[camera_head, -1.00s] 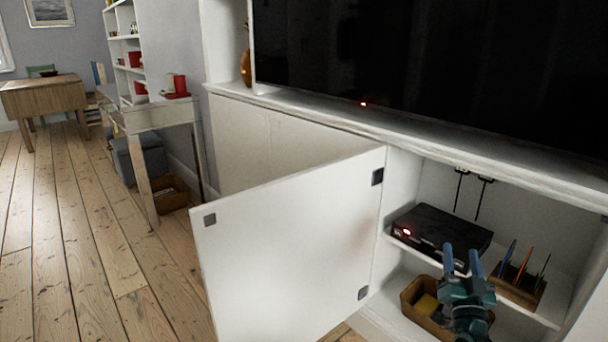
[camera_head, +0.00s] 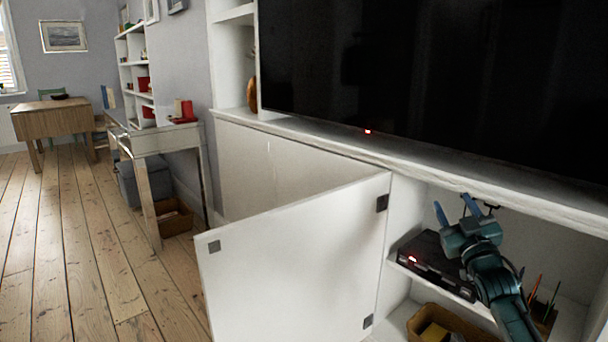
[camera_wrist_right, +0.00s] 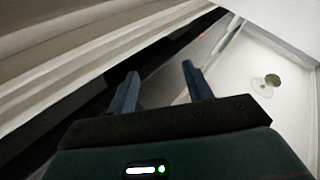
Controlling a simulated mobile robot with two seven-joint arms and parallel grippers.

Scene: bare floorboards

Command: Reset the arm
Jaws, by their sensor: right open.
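My right gripper (camera_head: 458,211) is open and empty in the head view. It is raised in front of the open white cabinet, just below the white top ledge, with its fingers pointing up. The wrist view shows its two separate fingers (camera_wrist_right: 160,88) with nothing between them. My right arm hides part of the cabinet's inside. My left gripper is in neither view.
The white cabinet door (camera_head: 300,265) stands open left of my right arm. A black box (camera_head: 432,262) with a red light and a pen holder (camera_head: 545,318) sit on the shelf. A brown basket (camera_head: 470,325) is below. Floorboards (camera_head: 95,240) at left are clear.

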